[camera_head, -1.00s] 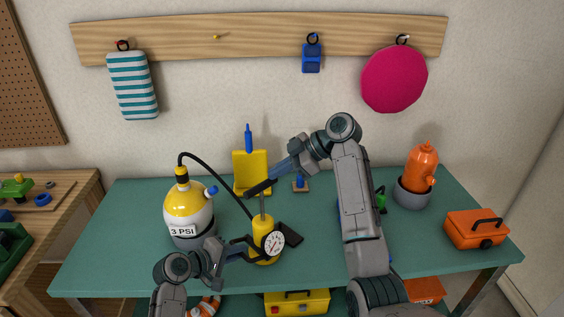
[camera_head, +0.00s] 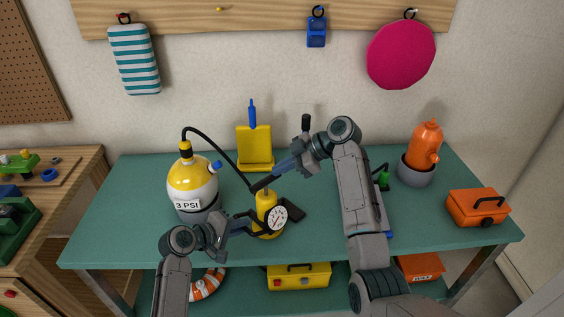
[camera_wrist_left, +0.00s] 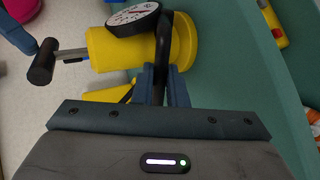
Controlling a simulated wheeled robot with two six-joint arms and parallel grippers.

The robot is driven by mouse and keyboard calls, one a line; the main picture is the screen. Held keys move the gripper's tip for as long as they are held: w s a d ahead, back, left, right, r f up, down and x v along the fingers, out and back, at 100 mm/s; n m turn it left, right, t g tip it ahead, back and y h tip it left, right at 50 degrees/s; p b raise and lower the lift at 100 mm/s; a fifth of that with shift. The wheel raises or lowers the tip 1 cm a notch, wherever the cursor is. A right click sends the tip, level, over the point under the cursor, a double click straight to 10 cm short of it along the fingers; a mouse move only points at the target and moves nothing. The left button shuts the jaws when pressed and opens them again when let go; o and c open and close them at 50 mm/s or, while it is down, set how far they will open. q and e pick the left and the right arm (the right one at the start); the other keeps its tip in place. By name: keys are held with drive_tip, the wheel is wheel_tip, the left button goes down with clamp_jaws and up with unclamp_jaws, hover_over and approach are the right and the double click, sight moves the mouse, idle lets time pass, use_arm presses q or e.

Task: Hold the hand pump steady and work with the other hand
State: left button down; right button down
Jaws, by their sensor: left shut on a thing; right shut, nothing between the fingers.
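The yellow hand pump (camera_head: 267,223) stands upright on the green table, with a white dial gauge (camera_head: 277,217) on its side. Its black crossbar handle (camera_head: 262,184) sits a short way above the body. My left gripper (camera_head: 240,221) is shut on the black side loop of the pump; the wrist view shows the fingers (camera_wrist_left: 163,85) around this loop, beside the yellow body (camera_wrist_left: 185,45). My right gripper (camera_head: 280,171) is shut and empty, its tips at the crossbar; I cannot tell whether they touch it. A yellow and white tank (camera_head: 192,186) labelled 3 PSI has a black hose running toward the pump.
An orange bottle sits in a grey bowl (camera_head: 416,174) at right, near an orange case (camera_head: 477,207). The table's front left is clear.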

drive_tip(key=shift+d+f, duration=0.15)
drive_tip(key=shift+f, duration=0.2)
drive_tip(key=s+d+r, duration=0.1)
drive_tip(key=d+r, duration=0.7)
drive_tip(key=r, duration=0.2)
drive_tip(key=shift+s+r, duration=0.25)
drive_tip(key=shift+r, duration=0.1)
drive_tip(key=shift+d+r, duration=0.1)
wheel_tip(320, 180, up, 7)
idle(0.4)
